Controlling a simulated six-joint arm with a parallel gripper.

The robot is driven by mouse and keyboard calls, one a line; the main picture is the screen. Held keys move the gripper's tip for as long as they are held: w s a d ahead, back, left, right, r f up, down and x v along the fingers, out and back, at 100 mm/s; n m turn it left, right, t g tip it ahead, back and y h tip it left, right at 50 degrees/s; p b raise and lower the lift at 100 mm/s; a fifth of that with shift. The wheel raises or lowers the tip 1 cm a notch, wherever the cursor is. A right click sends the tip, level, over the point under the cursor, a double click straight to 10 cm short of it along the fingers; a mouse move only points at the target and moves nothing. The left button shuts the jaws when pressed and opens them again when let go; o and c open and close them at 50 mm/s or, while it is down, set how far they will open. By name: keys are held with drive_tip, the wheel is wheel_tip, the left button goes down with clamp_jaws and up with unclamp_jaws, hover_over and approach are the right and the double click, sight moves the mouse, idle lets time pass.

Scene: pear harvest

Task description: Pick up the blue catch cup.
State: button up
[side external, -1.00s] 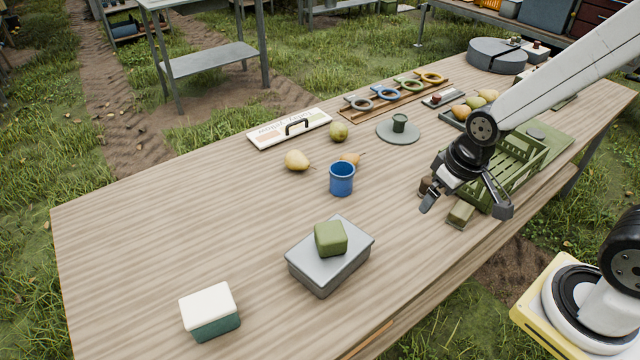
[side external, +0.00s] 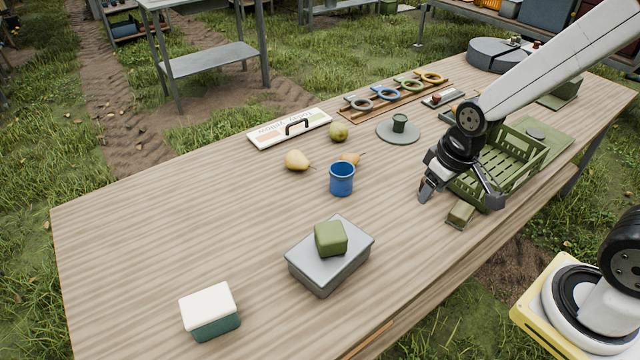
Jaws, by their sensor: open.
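The blue catch cup (side external: 342,180) stands upright on the wooden table in the side external view, its open mouth facing up. My gripper (side external: 460,200) is to the right of the cup, above the table's near side, in front of the green slatted crate. Its jaws are apart and hold nothing that I can see. A wide gap of bare table lies between the gripper and the cup.
Pears (side external: 297,160) lie close behind the cup. A grey box (side external: 330,262) with a green block (side external: 331,238) on top stands in front of it. The green crate (side external: 515,150) and a small green block (side external: 461,214) are by my gripper. The table's left part is largely clear.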

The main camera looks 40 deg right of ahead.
drive_tip(key=w+d+f+n+g+y, duration=0.1)
drive_tip(key=w+d+n, duration=0.1)
drive_tip(key=w, duration=0.9)
drive_tip(key=n+t+y, duration=0.2)
drive_tip(key=n+y, duration=1)
drive_tip(key=n, duration=0.1)
approach(333, 166)
drive_tip(key=shift+a+r, duration=0.15)
drive_tip(key=shift+x, duration=3.95)
clamp_jaws()
